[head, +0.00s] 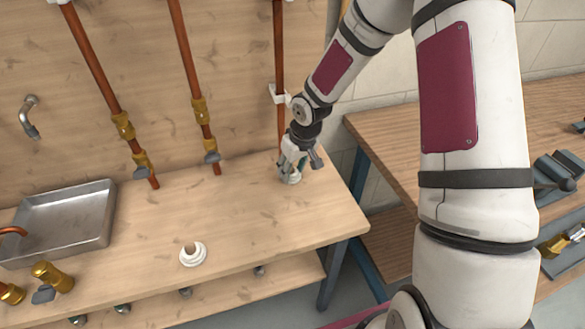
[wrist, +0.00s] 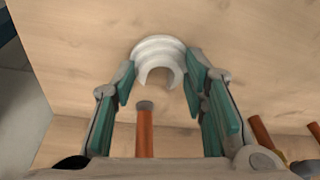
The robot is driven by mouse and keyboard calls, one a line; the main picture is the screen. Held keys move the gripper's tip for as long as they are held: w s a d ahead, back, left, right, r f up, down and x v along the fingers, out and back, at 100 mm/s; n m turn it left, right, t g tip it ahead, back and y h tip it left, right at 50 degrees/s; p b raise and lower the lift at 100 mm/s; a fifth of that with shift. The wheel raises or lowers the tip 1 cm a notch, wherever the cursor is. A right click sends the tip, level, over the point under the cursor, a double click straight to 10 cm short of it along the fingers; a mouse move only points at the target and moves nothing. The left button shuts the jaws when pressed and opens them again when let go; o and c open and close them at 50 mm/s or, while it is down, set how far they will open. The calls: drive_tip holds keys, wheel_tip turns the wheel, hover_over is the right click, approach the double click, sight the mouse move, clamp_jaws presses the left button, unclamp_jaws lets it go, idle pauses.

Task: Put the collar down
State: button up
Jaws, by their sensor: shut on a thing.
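My gripper (head: 293,165) is over the right end of the wooden bench, pointing down, shut on a white collar (wrist: 158,50). In the wrist view the collar is a stepped ring with a gap in its side, between the green finger pads (wrist: 171,88). In the head view only a little of the held collar (head: 290,180) shows below the fingers, at or just above the bench top; I cannot tell if it touches. A second white collar (head: 193,254) lies on the bench near the front edge, left of my gripper.
A copper pipe (head: 279,60) with a white clip (head: 279,94) stands behind my gripper. Two more pipes with brass valves (head: 205,125) hang to the left. A metal tray (head: 65,225) and brass fittings (head: 52,276) are at the left. The bench between the collars is clear.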

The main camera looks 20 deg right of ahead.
drive_tip(key=o, duration=1.3)
drive_tip(key=shift+f, duration=0.1)
drive_tip(key=shift+o, duration=0.2)
drive_tip(key=s+d+r+h+p, duration=0.1)
drive_tip(key=s+r, duration=0.4)
drive_tip(key=r, duration=0.6)
drive_tip(key=s+d+r+h+p, duration=0.1)
drive_tip(key=s+r, duration=0.4)
drive_tip(key=r, duration=0.6)
drive_tip(key=s+a+r+m+t, duration=0.1)
drive_tip(key=s+r, duration=0.4)
drive_tip(key=s, duration=0.6)
drive_tip(key=s+r+m, duration=0.1)
drive_tip(key=s+r, duration=0.3)
drive_tip(key=s, duration=0.7)
drive_tip(key=shift+a+r+m+t+y, duration=0.35)
drive_tip(key=shift+m+t+y, duration=0.05)
drive_tip(key=shift+s, duration=0.1)
